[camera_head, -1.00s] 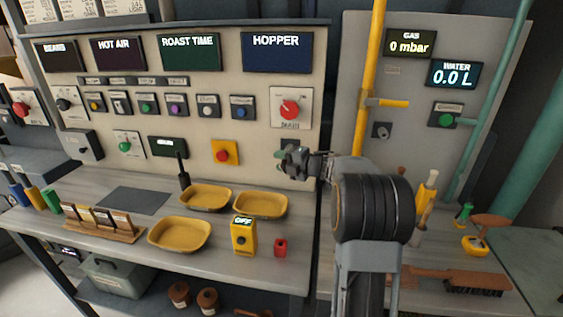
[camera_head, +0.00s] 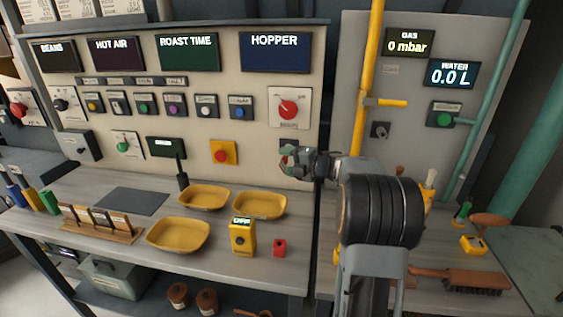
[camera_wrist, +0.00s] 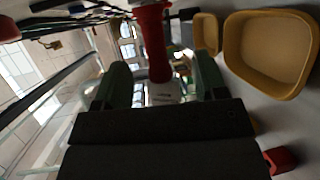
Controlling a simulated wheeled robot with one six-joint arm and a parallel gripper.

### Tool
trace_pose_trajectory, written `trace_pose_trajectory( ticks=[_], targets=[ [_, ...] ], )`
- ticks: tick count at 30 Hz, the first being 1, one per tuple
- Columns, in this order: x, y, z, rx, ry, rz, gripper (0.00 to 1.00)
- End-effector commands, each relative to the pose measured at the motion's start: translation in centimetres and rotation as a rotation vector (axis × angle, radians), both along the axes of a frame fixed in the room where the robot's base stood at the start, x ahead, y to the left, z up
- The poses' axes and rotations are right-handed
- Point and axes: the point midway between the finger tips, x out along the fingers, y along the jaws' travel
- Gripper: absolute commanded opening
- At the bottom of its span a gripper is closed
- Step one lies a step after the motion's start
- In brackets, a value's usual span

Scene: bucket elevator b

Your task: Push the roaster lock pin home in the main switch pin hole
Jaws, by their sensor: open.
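My gripper (camera_head: 292,160) is in front of the lower right of the beige panel, below the switch plate with a red knob (camera_head: 289,109). Its green fingers stand apart in the wrist view (camera_wrist: 160,82). A red rod-like piece (camera_wrist: 152,40) shows between and beyond the fingers there; it may be the lock pin. I cannot tell whether the fingers touch it or how deep it sits. A dark fitting (camera_head: 287,145) on the panel is partly hidden behind my gripper. The pin hole itself cannot be made out.
Yellow trays (camera_head: 260,205) stand on the counter below my gripper. A yellow device reading OFF (camera_head: 243,237) and a small red block (camera_head: 279,248) stand nearer. A yellow pipe (camera_head: 367,80) runs up the grey panel at right. A brush (camera_head: 470,283) lies at lower right.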

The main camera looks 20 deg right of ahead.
Motion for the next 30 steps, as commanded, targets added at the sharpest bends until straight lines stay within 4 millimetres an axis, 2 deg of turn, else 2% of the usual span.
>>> trace_pose_trajectory(
  ticks=[9,15,21,30],
  targets=[
    [-5.4,-3.7,1.0,-0.001,-0.001,-0.005,0.65],
    [-7.8,-5.2,1.5,0.000,-0.001,-0.004,0.65],
    [-8.9,-5.9,1.7,-0.001,0.001,-0.002,0.65],
    [-9.1,-6.0,1.8,0.000,0.000,0.000,0.65]
  ],
)
